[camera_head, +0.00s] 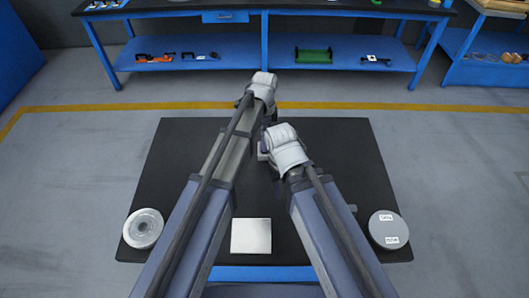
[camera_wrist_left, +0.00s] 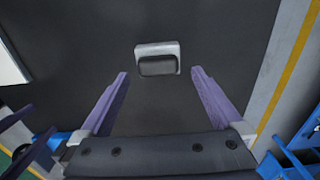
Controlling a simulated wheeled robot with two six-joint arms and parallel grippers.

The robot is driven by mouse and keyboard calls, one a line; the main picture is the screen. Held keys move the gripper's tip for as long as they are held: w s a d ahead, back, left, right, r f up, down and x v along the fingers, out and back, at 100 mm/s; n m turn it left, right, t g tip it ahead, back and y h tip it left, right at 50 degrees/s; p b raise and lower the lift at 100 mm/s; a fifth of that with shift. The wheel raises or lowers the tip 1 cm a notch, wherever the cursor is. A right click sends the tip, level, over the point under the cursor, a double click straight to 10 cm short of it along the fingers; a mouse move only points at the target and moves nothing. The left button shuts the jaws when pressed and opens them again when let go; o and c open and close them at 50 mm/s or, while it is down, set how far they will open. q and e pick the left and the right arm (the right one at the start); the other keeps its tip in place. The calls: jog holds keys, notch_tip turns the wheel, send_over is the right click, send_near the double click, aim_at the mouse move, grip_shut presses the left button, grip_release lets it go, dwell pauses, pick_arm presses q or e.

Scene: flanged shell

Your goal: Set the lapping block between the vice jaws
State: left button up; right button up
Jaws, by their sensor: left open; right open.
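A small pale grey block-like piece with a dark recessed face (camera_wrist_left: 157,65) lies on the dark table in the left wrist view. I cannot tell whether it is the lapping block or part of the vice. My left gripper (camera_wrist_left: 160,76) is open and empty, its purple fingers apart on either side below this piece. In the head view my left wrist (camera_head: 262,88) reaches to the table's far edge. My right gripper (camera_head: 284,150) is over the table's middle, its fingers mostly hidden. A small grey part (camera_head: 262,151) shows between the arms; the arms hide most of it.
On the black table (camera_head: 180,150) are a pale ring-shaped part (camera_head: 143,228) at left, a white square plate (camera_head: 251,236) at front middle and a grey round disc with labels (camera_head: 388,230) at right. Blue benches (camera_head: 245,52) stand beyond a yellow floor line.

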pick_arm(q)
jog(key=shift+s+f+b, duration=0.15)
jog(key=shift+f+b, duration=2.5)
jog(key=shift+b, duration=0.05)
pick_arm(e)
jog(key=shift+f, duration=2.65)
jog(key=shift+r, duration=0.1)
pick_arm(q)
jog(key=shift+r, duration=0.1)
jog(key=shift+c, duration=0.2)
grip_shut()
jog(key=shift+r, duration=0.1)
pick_arm(e)
jog(key=shift+r, duration=0.15)
pick_arm(q)
notch_tip(320, 180, up, 10)
jog(key=p, duration=1)
pick_arm(e)
notch_tip(320, 180, up, 10)
